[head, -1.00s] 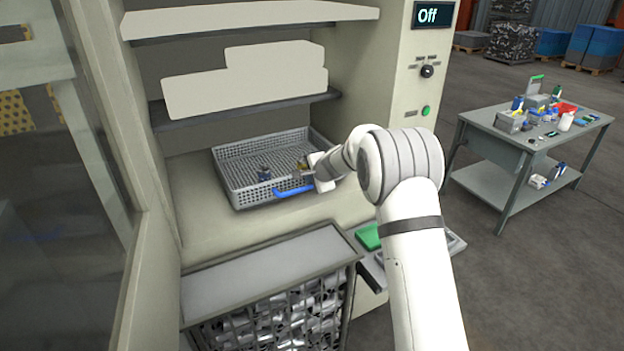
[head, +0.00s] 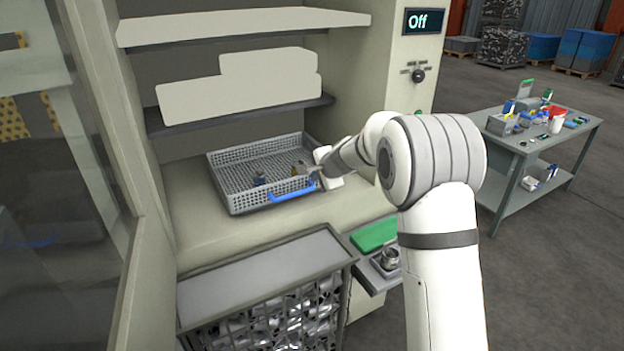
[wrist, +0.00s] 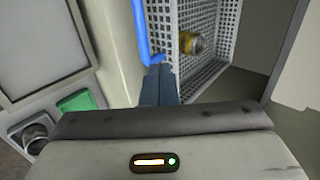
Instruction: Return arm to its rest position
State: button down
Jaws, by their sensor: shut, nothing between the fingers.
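My arm reaches in from the lower right of the head view. My gripper (head: 312,172) is by the front right corner of the grey mesh basket (head: 228,197); whether it touches the basket is unclear. In the wrist view my gripper's fingers (wrist: 160,72) are together and empty, close beside the basket's blue handle (wrist: 140,32). A brass-coloured part (wrist: 190,43) lies in the basket. The handle (head: 292,195) and a dark part (head: 260,179) also show in the head view.
Shelves (head: 240,28) hang above the basket. A crate of metal parts (head: 290,325) stands in front, with a green pad (head: 375,235) and a metal cup (head: 390,257) to its right. A panel (head: 424,21) reads "Off". A cluttered grey table (head: 510,142) stands right.

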jog(key=s+d+r+n+g+b, duration=0.1)
jog(key=s+d+r+n, duration=0.25)
jog(key=s, duration=0.65)
jog(key=s+d+r+n+g, duration=0.1)
jog(key=s+d+r+n, duration=0.25)
jog(key=s, duration=0.65)
jog(key=s+d+f+n+g+h, duration=0.1)
jog(key=s+d, duration=0.2)
jog(key=s, duration=0.5)
jog(key=s+d+f+n+h+b, duration=0.1)
jog(key=s+d+n+h, duration=0.1)
jog(key=s, duration=0.7)
jog(key=s+d+f+n+g+h, duration=0.1)
jog(key=s+d+n, duration=0.1)
jog(key=s+d, duration=0.3)
jog(key=s, duration=0.4)
jog(key=shift+g+h, duration=0.3)
jog(key=shift+h, duration=0.1)
